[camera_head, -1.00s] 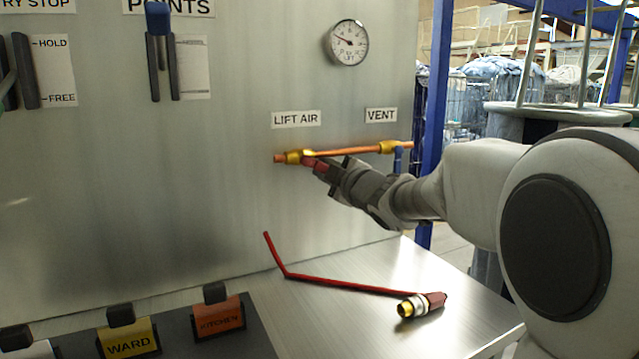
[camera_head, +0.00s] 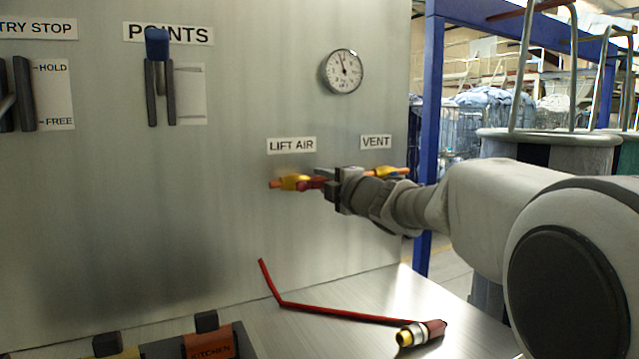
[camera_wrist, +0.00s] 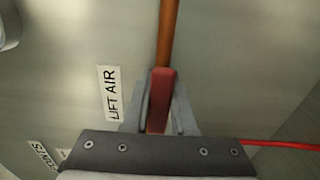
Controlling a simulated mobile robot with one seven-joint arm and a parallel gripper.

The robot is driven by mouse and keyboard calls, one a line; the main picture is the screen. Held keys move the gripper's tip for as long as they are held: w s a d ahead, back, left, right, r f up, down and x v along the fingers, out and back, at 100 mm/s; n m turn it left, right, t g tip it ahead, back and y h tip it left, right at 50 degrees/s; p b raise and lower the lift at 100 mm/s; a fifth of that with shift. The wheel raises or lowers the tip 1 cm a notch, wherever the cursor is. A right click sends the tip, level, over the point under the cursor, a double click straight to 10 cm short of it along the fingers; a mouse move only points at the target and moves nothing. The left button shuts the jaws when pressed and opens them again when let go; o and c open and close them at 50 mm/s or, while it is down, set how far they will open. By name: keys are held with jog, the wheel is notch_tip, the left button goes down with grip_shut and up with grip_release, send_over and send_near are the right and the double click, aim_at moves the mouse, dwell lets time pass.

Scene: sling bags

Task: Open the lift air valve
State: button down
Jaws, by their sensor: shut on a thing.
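The lift air valve is a yellow body (camera_head: 294,183) on a copper pipe (camera_head: 275,185), below the LIFT AIR label (camera_head: 292,145). Its red handle (camera_head: 313,184) points right, about in line with the pipe. My gripper (camera_head: 325,182) is shut on the handle, coming from the right. In the wrist view the red handle (camera_wrist: 161,88) sits between the two fingers (camera_wrist: 159,112), lined up with the copper pipe (camera_wrist: 168,30). The valve body is not clear in the wrist view. The round gauge (camera_head: 343,71) above has its needle pointing about straight up.
The yellow vent valve (camera_head: 388,172) is on the same pipe to the right, partly behind my gripper; its handle is hidden. A red hose with a brass coupling (camera_head: 420,333) lies on the metal table (camera_head: 330,288). A blue post (camera_head: 431,110) stands right of the panel.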

jog(key=shift+r, duration=0.1)
jog(key=c, duration=0.7)
grip_release()
jog(key=shift+s, duration=0.1)
jog(key=shift+p+v, duration=1.4)
jog(key=shift+v, duration=7.25)
jog(key=shift+d, duration=0.1)
